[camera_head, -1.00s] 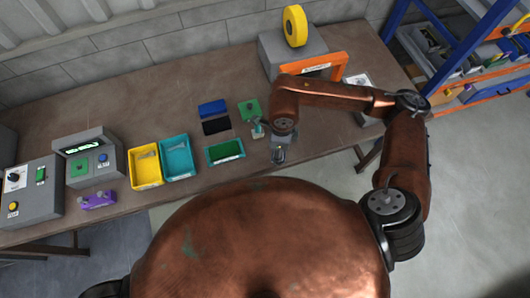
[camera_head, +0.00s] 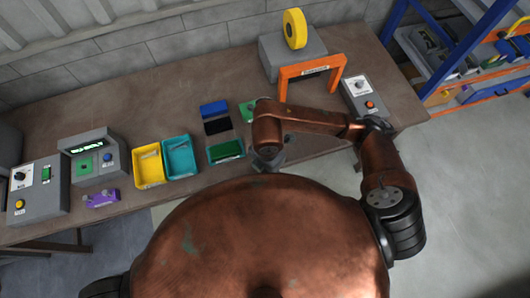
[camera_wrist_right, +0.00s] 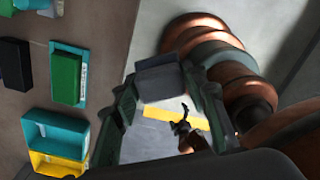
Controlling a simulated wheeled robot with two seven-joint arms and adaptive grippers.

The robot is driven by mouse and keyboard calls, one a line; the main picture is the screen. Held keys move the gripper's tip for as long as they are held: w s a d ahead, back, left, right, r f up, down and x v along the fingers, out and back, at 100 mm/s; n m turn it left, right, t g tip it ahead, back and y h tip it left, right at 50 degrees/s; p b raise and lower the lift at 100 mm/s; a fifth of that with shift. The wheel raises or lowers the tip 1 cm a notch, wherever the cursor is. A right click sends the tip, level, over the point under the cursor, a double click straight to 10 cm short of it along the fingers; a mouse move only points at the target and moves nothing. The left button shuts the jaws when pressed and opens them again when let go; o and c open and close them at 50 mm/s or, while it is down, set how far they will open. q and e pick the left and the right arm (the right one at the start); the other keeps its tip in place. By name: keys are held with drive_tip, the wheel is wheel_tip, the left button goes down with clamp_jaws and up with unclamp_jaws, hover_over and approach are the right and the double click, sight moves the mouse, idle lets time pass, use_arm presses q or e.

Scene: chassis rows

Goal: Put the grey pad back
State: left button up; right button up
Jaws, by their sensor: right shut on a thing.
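The grey pad (camera_wrist_right: 158,80) is a small grey block between the fingertips of my right gripper (camera_wrist_right: 163,88) in the right wrist view. The gripper is shut on it. In the head view my right gripper (camera_head: 268,161) is at the front edge of the table, right of the teal tray with the green block (camera_head: 226,151); my own forearm hides part of it. I cannot make out the pad clearly there.
A green piece (camera_head: 247,110), a black pad (camera_head: 217,126) and a blue block (camera_head: 213,108) lie behind the tray. Yellow (camera_head: 149,181) and teal (camera_head: 181,173) bins stand to the left. An orange arch (camera_head: 312,69) and a grey control box (camera_head: 362,95) are at the right.

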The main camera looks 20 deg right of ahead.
drive_tip(key=shift+s+a+r+m, duration=0.1)
drive_tip(key=shift+a+m, duration=0.05)
drive_tip(key=shift+m, duration=0.65)
drive_tip(key=shift+w, duration=0.3)
drive_tip(key=w+d+f, duration=0.1)
drive_tip(key=w+f, duration=0.2)
drive_tip(key=w, duration=0.1)
drive_tip(key=w+d+f+p, duration=0.1)
drive_tip(key=w+f, duration=0.2)
drive_tip(key=w, duration=0.1)
drive_tip(key=w+d+f, duration=0.1)
drive_tip(key=w+f, duration=0.2)
drive_tip(key=w, duration=0.1)
drive_tip(key=shift+d+f+p, duration=0.1)
drive_tip(key=shift+p, duration=0.3)
drive_tip(key=shift+w+f, duration=0.35)
wheel_tip(320, 180, down, 3)
drive_tip(key=shift+d+p, duration=0.1)
drive_tip(key=shift+p, duration=0.45)
drive_tip(key=shift+f, duration=0.1)
